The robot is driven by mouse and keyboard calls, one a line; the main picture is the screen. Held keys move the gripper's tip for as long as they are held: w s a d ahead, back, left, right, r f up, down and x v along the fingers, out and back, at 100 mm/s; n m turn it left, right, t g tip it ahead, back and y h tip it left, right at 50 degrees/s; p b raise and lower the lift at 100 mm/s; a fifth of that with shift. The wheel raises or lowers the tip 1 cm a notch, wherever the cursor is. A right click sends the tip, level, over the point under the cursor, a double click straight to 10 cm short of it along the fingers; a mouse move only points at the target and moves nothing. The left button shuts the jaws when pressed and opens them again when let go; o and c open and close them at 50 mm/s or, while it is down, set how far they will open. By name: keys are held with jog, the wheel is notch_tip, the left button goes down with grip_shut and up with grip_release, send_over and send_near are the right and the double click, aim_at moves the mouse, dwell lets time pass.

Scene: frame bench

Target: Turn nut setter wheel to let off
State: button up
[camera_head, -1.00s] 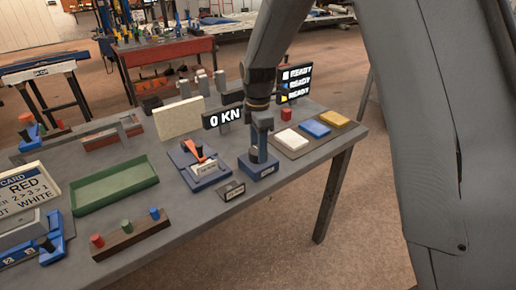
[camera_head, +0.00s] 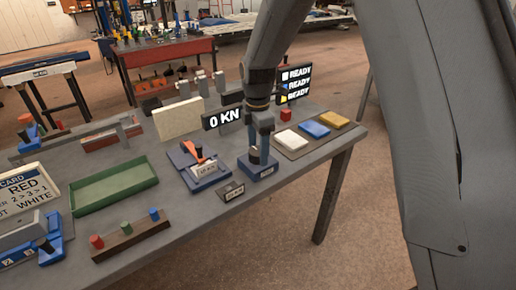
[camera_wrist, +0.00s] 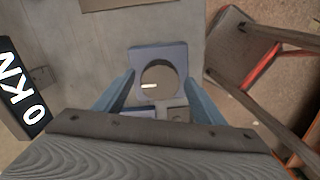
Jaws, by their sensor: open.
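The nut setter is a blue block (camera_head: 262,170) near the table's right front. In the wrist view its round grey wheel (camera_wrist: 160,75), with a white mark pointing left, sits on the blue base (camera_wrist: 148,50). My gripper (camera_head: 260,155) is right above the block, pointing down. In the wrist view my open gripper (camera_wrist: 161,92) has a blue finger on each side of the wheel, with gaps visible. Whether the fingertips reach the wheel's height cannot be told. The wheel is hidden in the head view.
A display (camera_head: 223,117) reads 0 KN behind. A READY panel (camera_head: 295,84) stands at the back right.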

aim_at(258, 150)
jog(key=shift+r, duration=0.1)
notch_tip(258, 150, up, 8)
jog(key=shift+f+b, duration=0.2)
jog(key=shift+b, duration=0.9)
jog(key=s+d+f+m, duration=0.3)
jog(key=s+d+m, duration=0.5)
jog(key=s+m, duration=0.3)
jog(key=s+d+f+m+t, duration=0.1)
jog(key=s+d+f+m, duration=0.2)
jog(key=s+d+m, duration=0.5)
jog(key=s+m, duration=0.3)
jog(key=shift+d+f, duration=0.15)
jog(key=shift+d, duration=0.05)
jog(key=shift+w, duration=0.1)
